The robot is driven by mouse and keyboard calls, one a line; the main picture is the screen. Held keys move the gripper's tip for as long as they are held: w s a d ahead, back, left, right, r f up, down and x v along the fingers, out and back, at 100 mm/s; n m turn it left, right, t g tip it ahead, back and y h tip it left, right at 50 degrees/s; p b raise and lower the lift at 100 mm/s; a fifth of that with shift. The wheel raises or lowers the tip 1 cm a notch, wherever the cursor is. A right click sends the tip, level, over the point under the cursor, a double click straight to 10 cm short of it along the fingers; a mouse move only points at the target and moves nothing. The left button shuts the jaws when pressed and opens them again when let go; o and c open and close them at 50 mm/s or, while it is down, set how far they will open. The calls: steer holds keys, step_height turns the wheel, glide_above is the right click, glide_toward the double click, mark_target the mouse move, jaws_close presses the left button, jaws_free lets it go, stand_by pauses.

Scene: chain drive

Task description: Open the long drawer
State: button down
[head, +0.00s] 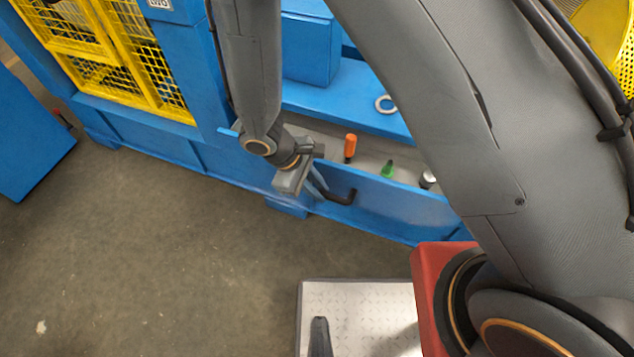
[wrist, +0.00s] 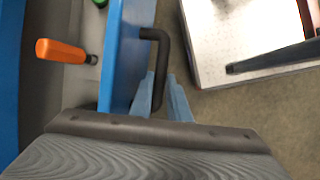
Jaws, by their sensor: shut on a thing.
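The long drawer (head: 390,200) is a wide blue front at the base of the blue machine, standing out from it. Its grey inside shows behind the front, so it is at least partly open. Its black bar handle (head: 345,198) is on the outer face; the handle (wrist: 163,55) also shows in the wrist view. My gripper (head: 318,186) is shut on the handle near one end. Its pale blue fingers (wrist: 160,95) lie on either side of the bar in the wrist view. Part of the drawer's right end is hidden by my arm.
In the drawer are an orange-handled tool (head: 350,147), a green item (head: 387,169) and a pale item (head: 428,179). A metal ring (head: 385,104) lies on the blue ledge above. Yellow mesh guards (head: 110,50) stand at left. The concrete floor (head: 150,270) in front is clear.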

steer(key=shift+w+a+r, duration=0.1)
steer(key=c, duration=1.7)
jaws_free()
steer(key=v, duration=0.7)
steer(key=shift+r, duration=0.35)
